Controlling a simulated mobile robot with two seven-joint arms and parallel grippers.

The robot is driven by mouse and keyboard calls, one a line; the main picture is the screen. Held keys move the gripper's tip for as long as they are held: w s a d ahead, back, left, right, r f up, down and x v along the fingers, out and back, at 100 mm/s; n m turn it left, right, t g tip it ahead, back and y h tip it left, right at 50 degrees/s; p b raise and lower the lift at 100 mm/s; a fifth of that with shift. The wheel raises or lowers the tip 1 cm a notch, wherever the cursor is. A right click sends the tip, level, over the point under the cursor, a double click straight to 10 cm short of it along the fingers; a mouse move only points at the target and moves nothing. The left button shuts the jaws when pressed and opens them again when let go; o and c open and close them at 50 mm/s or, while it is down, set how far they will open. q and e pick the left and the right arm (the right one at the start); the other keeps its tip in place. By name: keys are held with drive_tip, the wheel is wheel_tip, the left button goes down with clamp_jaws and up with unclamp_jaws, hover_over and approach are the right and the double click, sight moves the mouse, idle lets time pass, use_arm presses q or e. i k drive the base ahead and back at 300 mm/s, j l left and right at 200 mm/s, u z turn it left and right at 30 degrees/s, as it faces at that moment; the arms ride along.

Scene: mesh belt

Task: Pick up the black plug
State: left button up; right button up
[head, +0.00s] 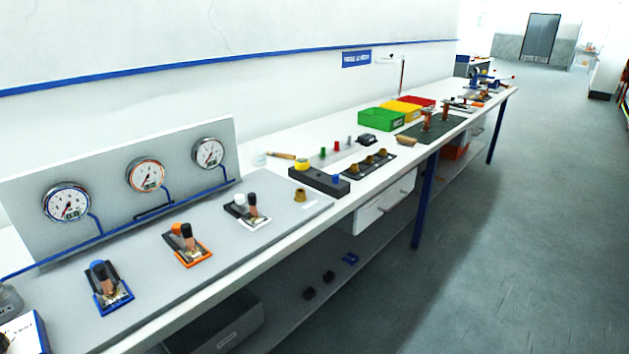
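Three small fixtures with levers or plugs stand on the grey panel of the bench in the head view. The right one has a white-edged base (254,221), a white knob (240,200) and a black-topped piece (252,200), which may be the black plug. The middle fixture (188,247) is orange-edged, with orange and dark tops. The left fixture (110,291) is blue-edged with a blue top. I cannot tell for certain which dark piece is the black plug. Neither of my grippers is in view.
Round gauges (146,175) stand on an upright panel behind. A black block with a yellow button (302,164), a brass piece (300,195) and coloured bins (381,120) are farther right. Small dark pieces (309,292) lie on the lower shelf. The floor (480,250) on the right is clear.

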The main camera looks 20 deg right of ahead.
sight(187, 231)
drive_tip(key=i+l+u, duration=0.65)
drive_tip(key=l, duration=0.25)
drive_tip(key=i+l+u, duration=0.2)
drive_tip(key=l, duration=0.15)
drive_tip(key=i+l+u, duration=0.2)
drive_tip(key=l, duration=0.15)
drive_tip(key=k, duration=0.1)
